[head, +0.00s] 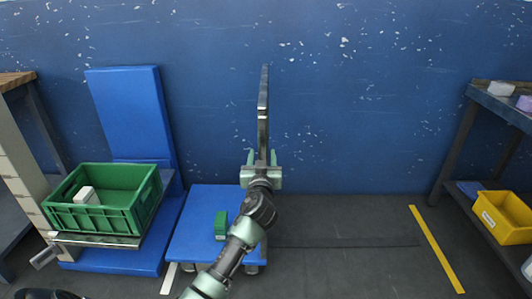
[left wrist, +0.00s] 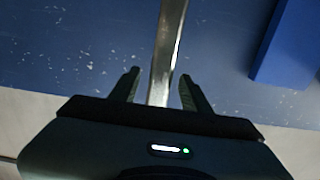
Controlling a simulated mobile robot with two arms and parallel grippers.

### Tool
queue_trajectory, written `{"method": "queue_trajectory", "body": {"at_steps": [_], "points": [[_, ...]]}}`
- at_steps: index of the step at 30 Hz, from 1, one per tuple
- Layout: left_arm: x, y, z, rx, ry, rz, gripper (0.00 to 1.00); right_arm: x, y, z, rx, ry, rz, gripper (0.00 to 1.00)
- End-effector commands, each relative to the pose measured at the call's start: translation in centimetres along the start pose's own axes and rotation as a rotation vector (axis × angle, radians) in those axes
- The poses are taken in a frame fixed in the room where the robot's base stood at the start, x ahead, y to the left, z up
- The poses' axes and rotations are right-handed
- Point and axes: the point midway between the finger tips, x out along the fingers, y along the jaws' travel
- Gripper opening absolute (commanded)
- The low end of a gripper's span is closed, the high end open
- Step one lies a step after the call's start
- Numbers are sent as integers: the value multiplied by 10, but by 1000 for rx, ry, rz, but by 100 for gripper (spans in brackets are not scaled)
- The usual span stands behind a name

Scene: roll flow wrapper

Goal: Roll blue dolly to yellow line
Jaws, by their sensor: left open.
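The blue dolly (head: 195,215) is a flat low platform on small wheels, beside the white floor line (head: 169,279). A narrow upright metal bar (head: 263,105) rises at its right side; my gripper and arm hide its lower end. The yellow line (head: 436,248) lies on the floor to the right, well apart from the dolly. My left gripper (head: 262,158) is open at the bar. In the left wrist view the bar (left wrist: 168,40) runs between the two open fingers (left wrist: 160,76), with a gap on each side. My right gripper is not in view.
A green block (head: 221,226) stands on the dolly. At left, a green crate (head: 105,205) holding a white block sits by a blue upright panel (head: 130,115). At right is a shelf with a yellow bin (head: 503,217). The floor between dolly and yellow line is clear.

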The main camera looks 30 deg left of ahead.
Motion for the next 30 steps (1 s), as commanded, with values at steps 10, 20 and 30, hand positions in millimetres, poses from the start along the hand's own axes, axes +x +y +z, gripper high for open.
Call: {"method": "queue_trajectory", "body": {"at_steps": [10, 20, 30], "points": [[41, 0, 1, 2, -1, 1, 47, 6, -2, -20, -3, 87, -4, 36], [43, 0, 1, 1, -2, 1, 36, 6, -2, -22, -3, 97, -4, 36], [43, 0, 2, 1, -2, 1, 0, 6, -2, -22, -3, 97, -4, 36]]}}
